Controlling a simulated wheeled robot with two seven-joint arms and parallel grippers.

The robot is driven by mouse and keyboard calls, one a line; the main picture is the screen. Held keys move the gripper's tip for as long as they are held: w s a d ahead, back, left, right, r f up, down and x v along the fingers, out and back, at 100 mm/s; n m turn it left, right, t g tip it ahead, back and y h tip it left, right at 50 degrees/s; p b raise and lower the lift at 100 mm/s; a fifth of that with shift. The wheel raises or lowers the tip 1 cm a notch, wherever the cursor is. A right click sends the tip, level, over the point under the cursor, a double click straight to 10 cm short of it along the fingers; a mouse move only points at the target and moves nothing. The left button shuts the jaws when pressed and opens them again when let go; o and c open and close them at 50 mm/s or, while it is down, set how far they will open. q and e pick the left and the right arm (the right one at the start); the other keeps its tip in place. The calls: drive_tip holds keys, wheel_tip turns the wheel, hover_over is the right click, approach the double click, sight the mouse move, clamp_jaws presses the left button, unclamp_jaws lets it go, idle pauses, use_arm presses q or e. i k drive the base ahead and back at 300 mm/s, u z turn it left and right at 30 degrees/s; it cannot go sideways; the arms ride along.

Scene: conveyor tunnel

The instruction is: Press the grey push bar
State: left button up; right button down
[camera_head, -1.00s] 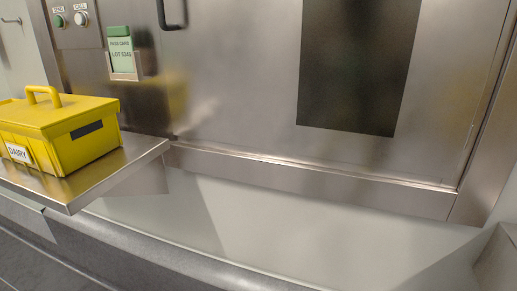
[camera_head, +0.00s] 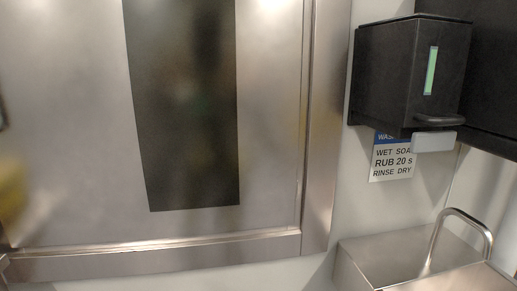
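A black soap dispenser (camera_head: 405,75) is mounted on the wall at the upper right, with a green upright window (camera_head: 431,70) on its front. A light grey push bar (camera_head: 433,142) sticks out under its lower front edge, below a dark rounded lip (camera_head: 439,120). The bar's far side is hidden by the dispenser body. Neither of my grippers is in view, and nothing touches the bar.
A handwash sign (camera_head: 392,160) hangs below the dispenser, partly covered. A steel sink (camera_head: 365,262) with a curved tap (camera_head: 462,213) stands at the lower right. A steel door (camera_head: 75,120) with a dark window (camera_head: 185,110) fills the left.

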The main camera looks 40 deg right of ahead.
sight(422, 142)
drive_tip(key=z, duration=4.4)
drive_tip(key=k, duration=0.55)
drive_tip(key=u, duration=0.7)
